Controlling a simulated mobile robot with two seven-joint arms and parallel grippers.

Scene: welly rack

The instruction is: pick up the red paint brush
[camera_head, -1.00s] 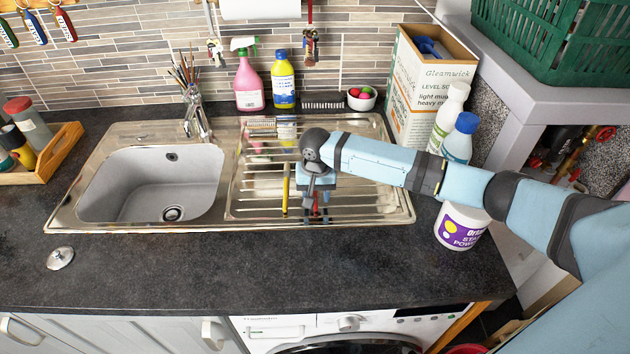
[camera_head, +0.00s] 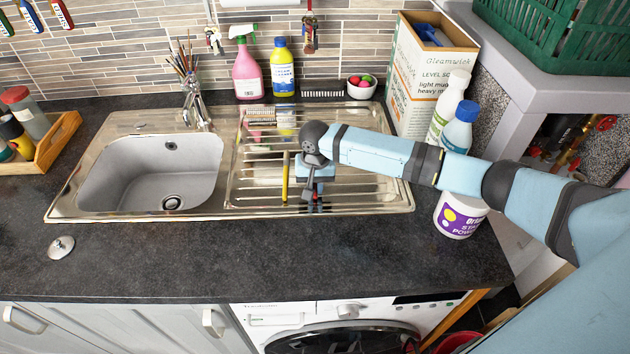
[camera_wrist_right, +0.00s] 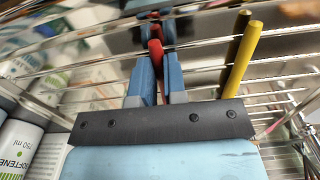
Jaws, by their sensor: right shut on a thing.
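The red paint brush (camera_wrist_right: 156,52) shows as a red handle between the two blue fingers of my right gripper (camera_wrist_right: 157,78) in the wrist view. The fingers are shut on it, over the drainer's metal ribs. In the head view my right gripper (camera_head: 315,194) points down over the front part of the draining board (camera_head: 255,190); the brush is mostly hidden there by the fingers. How far the brush is off the ribs I cannot tell. My left gripper is not in view.
A yellow stick-like handle (camera_head: 285,178) stands just left of the gripper. The sink bowl (camera_head: 150,175) is empty at the left. A white tub (camera_head: 459,214) and bottles (camera_head: 457,130) stand at the right, close to my arm. The front worktop (camera_head: 270,255) is mostly clear.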

